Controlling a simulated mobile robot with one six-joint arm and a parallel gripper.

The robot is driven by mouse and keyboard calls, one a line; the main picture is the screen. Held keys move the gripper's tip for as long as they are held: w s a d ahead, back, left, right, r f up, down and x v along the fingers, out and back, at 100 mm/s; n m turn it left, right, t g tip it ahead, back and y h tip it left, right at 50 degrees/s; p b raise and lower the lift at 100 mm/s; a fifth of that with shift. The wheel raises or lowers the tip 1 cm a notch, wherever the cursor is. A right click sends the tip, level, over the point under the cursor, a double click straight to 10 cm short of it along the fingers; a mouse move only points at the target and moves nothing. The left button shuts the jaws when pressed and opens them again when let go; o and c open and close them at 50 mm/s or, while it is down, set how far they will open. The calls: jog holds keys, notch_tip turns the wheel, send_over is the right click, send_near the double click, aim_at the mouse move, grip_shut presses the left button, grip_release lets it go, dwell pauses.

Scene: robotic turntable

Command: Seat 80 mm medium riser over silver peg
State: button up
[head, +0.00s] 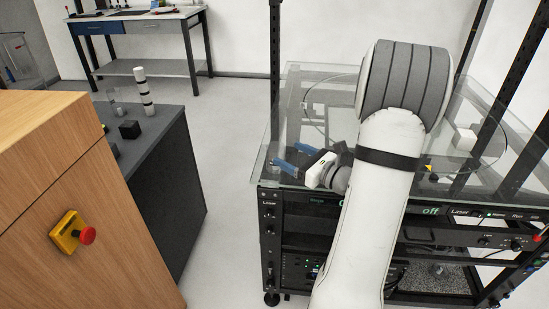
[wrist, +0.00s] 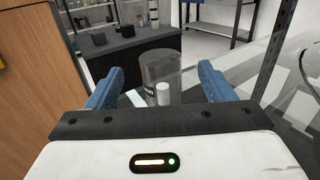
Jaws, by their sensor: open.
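A clear cylinder (wrist: 160,68), which looks like the riser, stands upright beyond and between the two blue fingers of my gripper (wrist: 160,84) in the wrist view. A short pale peg (wrist: 163,95) shows at its lower part; I cannot tell whether the cylinder is around the peg or behind it. My gripper is open, with a gap on both sides of the cylinder. In the head view my gripper (head: 287,156) is low over the left front of the glass top, pointing left. I cannot make out the cylinder and peg there.
The glass top (head: 270,172) lies on a black equipment rack. A white block (head: 465,139) is at its right. A dark side table (head: 180,160) at left holds a banded white column (head: 145,92), a black block (head: 129,130) and clear ware. A wooden cabinet (head: 80,170) stands nearer.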

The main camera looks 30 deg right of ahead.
aim_at(270, 147)
jog(key=x, duration=0.3)
jog(key=shift+f+x, duration=0.25)
jog(key=shift+x, duration=1.05)
jog(key=shift+f+x, duration=0.25)
jog(key=shift+x, duration=1.05)
jog(key=c, duration=1.2)
